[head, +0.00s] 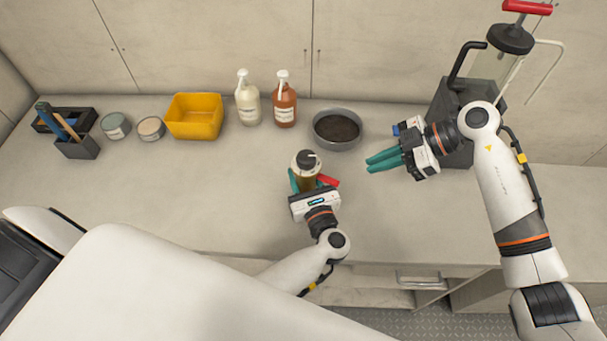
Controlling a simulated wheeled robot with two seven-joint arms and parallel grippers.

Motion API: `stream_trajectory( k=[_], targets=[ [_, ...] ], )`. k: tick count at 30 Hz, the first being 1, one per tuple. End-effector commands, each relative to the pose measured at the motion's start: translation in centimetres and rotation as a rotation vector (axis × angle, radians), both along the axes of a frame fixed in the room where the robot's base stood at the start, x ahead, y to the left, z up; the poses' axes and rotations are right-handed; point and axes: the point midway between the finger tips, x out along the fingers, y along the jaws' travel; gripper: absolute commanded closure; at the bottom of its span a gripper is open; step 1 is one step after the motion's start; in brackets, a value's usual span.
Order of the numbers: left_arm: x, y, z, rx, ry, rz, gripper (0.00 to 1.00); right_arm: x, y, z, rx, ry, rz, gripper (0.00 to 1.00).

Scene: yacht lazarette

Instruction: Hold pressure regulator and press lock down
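The pressure regulator (306,163), with a black and white top and an amber body, stands upright on the counter in the middle. A red piece (328,181) shows at its lower right; I cannot tell if it is part of it. My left gripper (306,184) is at the regulator from the front, its teal fingers around the amber body, seemingly shut on it; the gripper's body hides the lower part. My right gripper (369,164) is to the right, apart from the regulator, pointing left above the counter, its teal fingers close together and empty. The lock cannot be made out.
A grey bowl of dark contents (337,127) stands behind the regulator. Two pump bottles (284,106), a yellow bin (194,117), two round tins (150,129) and a tool holder (77,147) line the back. A red-handled pump (510,40) stands at right. The counter's front left is clear.

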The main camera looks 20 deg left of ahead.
Motion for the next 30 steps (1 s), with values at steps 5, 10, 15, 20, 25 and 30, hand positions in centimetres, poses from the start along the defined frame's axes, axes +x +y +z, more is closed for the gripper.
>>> stream_trajectory(
  k=[5,10,15,20,25,30],
  targets=[
    [0.0,0.0,0.0,-0.001,0.001,-0.001,0.89,-1.0,3.4,1.9,-0.012,-0.247,0.280,1.00],
    [0.0,0.0,0.0,-0.001,0.001,-0.001,0.89,-2.6,7.0,3.3,-0.047,-0.586,0.738,1.00],
    [0.0,0.0,0.0,-0.001,0.001,0.000,0.89,-3.6,8.6,3.7,-0.101,-0.852,1.221,1.00],
    [0.0,0.0,0.0,-0.001,0.001,0.000,0.89,-3.6,8.7,3.6,-0.152,-0.982,1.596,1.00],
    [0.0,0.0,0.0,-0.001,0.001,0.000,0.89,-3.3,8.4,3.6,-0.181,-1.024,1.823,1.00],
    [0.0,0.0,0.0,0.000,0.001,0.000,0.89,-3.2,8.2,2.9,-0.184,-1.029,1.884,1.00]
  ],
)
